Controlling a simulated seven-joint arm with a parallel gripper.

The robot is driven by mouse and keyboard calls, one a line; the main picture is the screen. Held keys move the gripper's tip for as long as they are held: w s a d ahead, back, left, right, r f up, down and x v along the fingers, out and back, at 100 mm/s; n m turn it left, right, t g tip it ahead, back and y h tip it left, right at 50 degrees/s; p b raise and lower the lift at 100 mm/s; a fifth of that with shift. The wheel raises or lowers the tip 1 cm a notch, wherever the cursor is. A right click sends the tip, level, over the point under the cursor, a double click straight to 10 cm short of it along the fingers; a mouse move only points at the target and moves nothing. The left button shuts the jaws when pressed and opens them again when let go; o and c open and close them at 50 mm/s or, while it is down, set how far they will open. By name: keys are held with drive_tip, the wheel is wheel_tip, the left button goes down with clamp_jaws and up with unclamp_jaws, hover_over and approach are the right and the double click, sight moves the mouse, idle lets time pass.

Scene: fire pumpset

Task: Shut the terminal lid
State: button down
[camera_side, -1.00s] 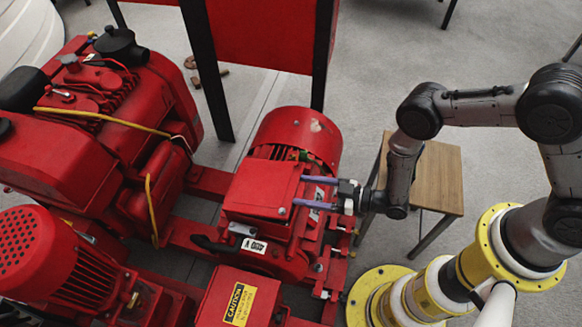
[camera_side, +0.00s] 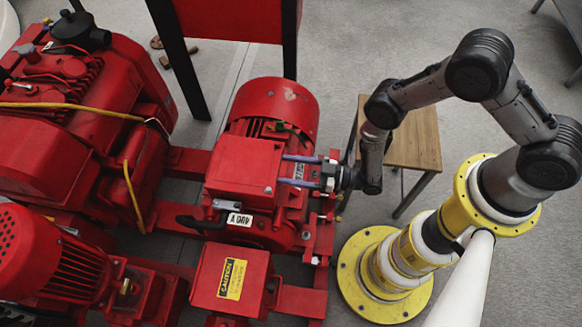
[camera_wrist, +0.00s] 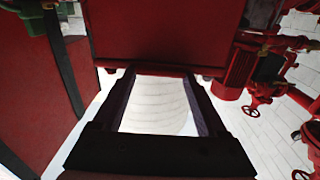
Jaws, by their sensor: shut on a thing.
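The terminal lid (camera_side: 243,163) is a red, nearly square plate on top of the terminal box of the red motor (camera_side: 275,103). It looks roughly flat over the box; I cannot tell whether a gap is left under it. My gripper (camera_side: 281,169) reaches in from the right, its two purple-grey fingers at the lid's right edge, one near each corner. In the wrist view my gripper (camera_wrist: 160,75) has its fingers spread apart, with their tips at the near edge of a red panel, likely the lid (camera_wrist: 150,35). The fingers bear on the lid; the exact contact is hidden.
A black handle and a 400 V label (camera_side: 239,220) are at the box's front. A red box with a yellow caution label (camera_side: 231,279) stands nearer the camera. A wooden stool (camera_side: 412,140) stands behind my arm. The red engine (camera_side: 70,120) fills the left.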

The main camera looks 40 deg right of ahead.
drive_tip(key=shift+x, duration=0.9)
unclamp_jaws()
drive_tip(key=shift+r, duration=0.2)
drive_tip(key=v, duration=1.5)
drive_tip(key=shift+s+d+f, duration=0.2)
